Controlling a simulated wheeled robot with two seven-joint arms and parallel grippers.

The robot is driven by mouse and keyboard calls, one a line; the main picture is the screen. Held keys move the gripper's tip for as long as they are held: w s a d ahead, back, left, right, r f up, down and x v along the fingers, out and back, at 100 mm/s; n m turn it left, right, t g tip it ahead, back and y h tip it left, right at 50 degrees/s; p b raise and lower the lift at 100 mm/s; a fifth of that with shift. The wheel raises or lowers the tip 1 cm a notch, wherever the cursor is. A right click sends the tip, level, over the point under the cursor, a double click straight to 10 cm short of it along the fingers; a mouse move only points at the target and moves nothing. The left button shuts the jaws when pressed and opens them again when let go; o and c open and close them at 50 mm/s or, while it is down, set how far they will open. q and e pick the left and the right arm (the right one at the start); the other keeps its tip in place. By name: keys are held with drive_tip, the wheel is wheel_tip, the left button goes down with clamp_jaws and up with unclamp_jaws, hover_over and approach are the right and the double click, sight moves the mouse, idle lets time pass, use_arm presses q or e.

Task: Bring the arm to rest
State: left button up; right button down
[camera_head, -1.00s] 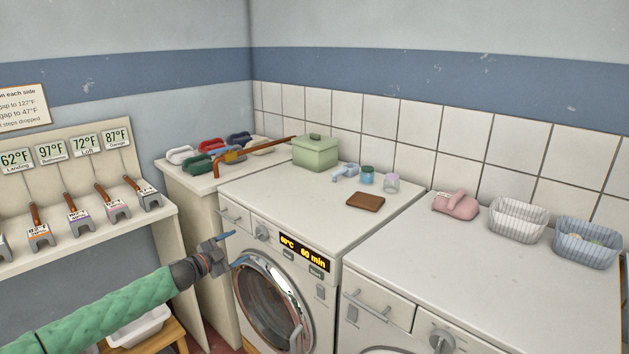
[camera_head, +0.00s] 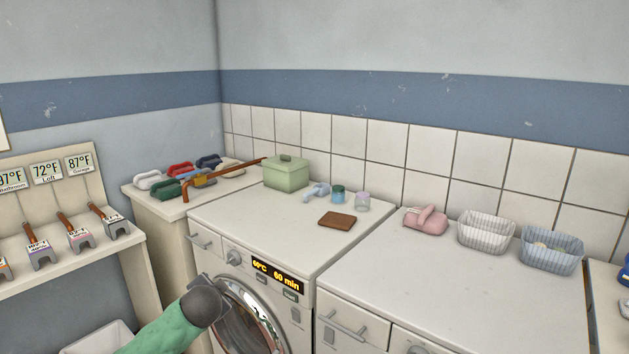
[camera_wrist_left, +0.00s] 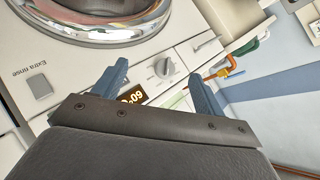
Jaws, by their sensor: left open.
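My left arm in its green padded sleeve comes in at the bottom left of the head view. Its dark wrist (camera_head: 206,303) is in front of the left washing machine (camera_head: 222,255), overlapping the left edge of its round door. The fingers are hidden in that view. In the left wrist view my left gripper (camera_wrist_left: 158,76) is open, its two blue-grey fingers spread and nothing between them. Beyond them are the machine's front, its knob (camera_wrist_left: 163,68) and part of the display. My right gripper is not in view.
A second machine (camera_head: 450,285) stands at the right, with two baskets (camera_head: 486,232) and a pink bundle on top. A green box (camera_head: 286,174), small jars and a brown slab (camera_head: 337,219) sit on the left machine. A shelf (camera_head: 60,262) with several tagged tools is at left.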

use_arm(q)
drive_tip(key=s+d+f+n+g+h, duration=0.1)
drive_tip(key=s+f, duration=0.7)
drive_tip(key=s, duration=0.8)
drive_tip(key=s+d+f+n+g+h, duration=0.1)
drive_tip(key=s+d+f+n+g, duration=0.2)
drive_tip(key=s, duration=1.3)
drive_tip(key=s+d+f+n+g+h, duration=0.1)
drive_tip(key=s+d+f+g, duration=0.4)
drive_tip(key=s+f, duration=0.8)
drive_tip(key=s+d+n, duration=0.1)
drive_tip(key=s+d, duration=0.2)
drive_tip(key=shift+s+d+f+g+h, duration=0.15)
drive_tip(key=shift+s+f+g+h, duration=0.1)
drive_tip(key=shift+f+g+h, duration=0.15)
